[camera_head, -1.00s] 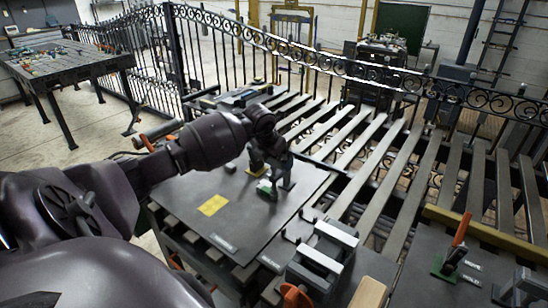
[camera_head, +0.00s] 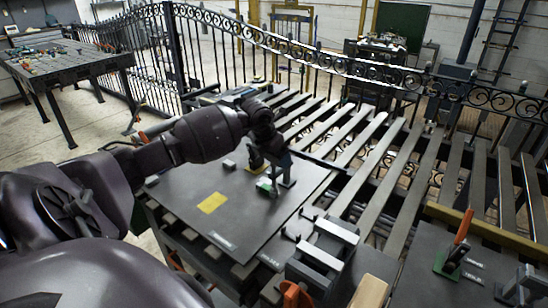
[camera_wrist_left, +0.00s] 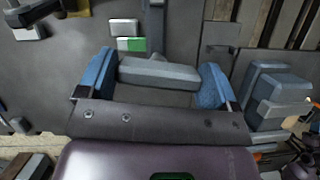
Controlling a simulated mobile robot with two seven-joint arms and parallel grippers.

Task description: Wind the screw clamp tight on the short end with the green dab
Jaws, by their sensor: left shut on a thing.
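In the left wrist view a grey bar (camera_wrist_left: 158,72), apparently the screw clamp's handle, lies crosswise between the two blue fingers of my left gripper (camera_wrist_left: 157,82). The gripper is shut on it, with a finger at each end. A small white and green piece (camera_wrist_left: 130,44), which looks like the short end with the green dab, lies just beyond the bar. In the head view my left gripper (camera_head: 266,168) points down over the dark board. The green dab (camera_head: 264,185) shows just below it. A grey upright part (camera_head: 287,170) stands beside it. The clamp's contact with the short end is hidden. My right gripper is not seen.
The dark board (camera_head: 232,232) carries a yellow patch (camera_head: 213,203) and a small grey block (camera_head: 229,164). A grey vise-like block (camera_head: 325,252) stands at the front. An orange-handled tool (camera_head: 459,235) stands on the right. Slats and an iron gate (camera_head: 300,55) lie behind.

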